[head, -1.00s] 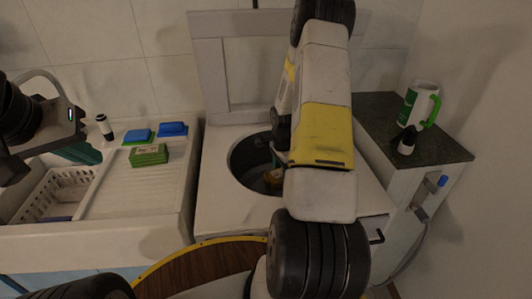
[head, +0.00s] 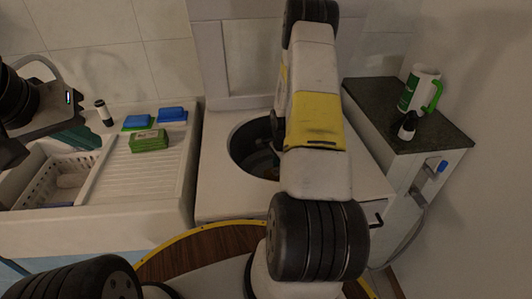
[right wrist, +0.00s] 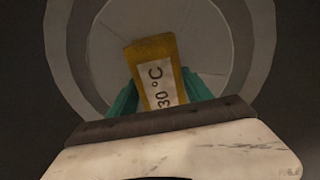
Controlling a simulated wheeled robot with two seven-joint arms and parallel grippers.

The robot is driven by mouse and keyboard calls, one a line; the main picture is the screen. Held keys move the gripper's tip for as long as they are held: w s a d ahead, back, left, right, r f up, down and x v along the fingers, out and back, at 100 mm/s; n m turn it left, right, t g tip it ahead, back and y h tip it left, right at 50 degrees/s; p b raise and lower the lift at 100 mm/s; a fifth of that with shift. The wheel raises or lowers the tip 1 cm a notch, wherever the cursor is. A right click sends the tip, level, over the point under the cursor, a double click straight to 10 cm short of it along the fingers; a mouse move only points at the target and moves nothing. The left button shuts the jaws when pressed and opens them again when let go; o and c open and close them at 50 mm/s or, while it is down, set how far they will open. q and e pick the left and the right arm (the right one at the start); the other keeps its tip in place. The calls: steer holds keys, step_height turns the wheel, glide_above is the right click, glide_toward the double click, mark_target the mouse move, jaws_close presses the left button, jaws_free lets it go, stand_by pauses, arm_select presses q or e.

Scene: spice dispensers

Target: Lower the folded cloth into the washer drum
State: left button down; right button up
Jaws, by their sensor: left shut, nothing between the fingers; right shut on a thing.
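The folded cloth (right wrist: 150,58) is a mustard-yellow block with a white label reading "30 °C". In the right wrist view it stands slightly tilted between the teal fingers of my right gripper (right wrist: 160,90), which is shut on it. The round grey drum (right wrist: 238,40) surrounds it there. In the head view the washer (head: 222,206) has its lid up and its dark round opening (head: 243,152) shows. My right arm covers the right part of the opening and hides most of the gripper and cloth. My left gripper (head: 84,137) is shut and empty over the sink unit.
Left of the washer, a ribbed drainboard (head: 150,178) carries a green box (head: 149,141), blue-topped sponges (head: 172,114) and a small bottle (head: 104,113). A white basket (head: 55,182) sits in the sink.

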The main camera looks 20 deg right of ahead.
steer(key=o, duration=1.5)
steer(key=shift+r, duration=3.9)
